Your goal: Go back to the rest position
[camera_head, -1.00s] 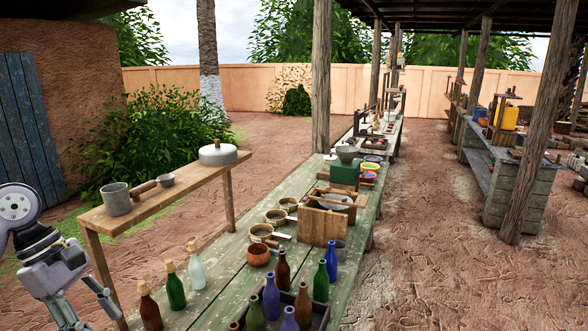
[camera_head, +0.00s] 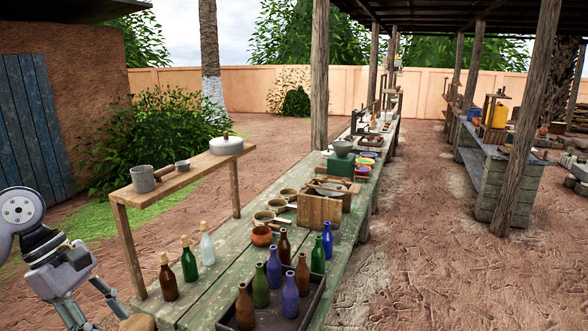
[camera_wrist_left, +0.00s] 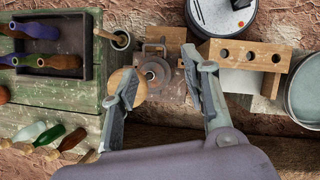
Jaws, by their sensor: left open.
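My left gripper (camera_head: 92,308) is at the lower left of the head view, beside the near left end of the green bench (camera_head: 205,298). In the left wrist view the gripper (camera_wrist_left: 160,66) has its two fingers spread wide apart, with nothing between them. Below it in that view are a round wooden piece (camera_wrist_left: 124,83) by the left finger and a grey metal device with a disc (camera_wrist_left: 157,73). I cannot tell their distance from the fingers. My right gripper is in neither view.
A tray (camera_head: 312,307) of several coloured bottles stands on the bench. A corked brown bottle (camera_head: 168,280) stands to its left. A raised wooden shelf (camera_head: 186,176) holds a grey mug (camera_head: 143,179) and a lidded pot (camera_head: 227,146). Open dirt ground (camera_head: 410,240) lies right of the bench.

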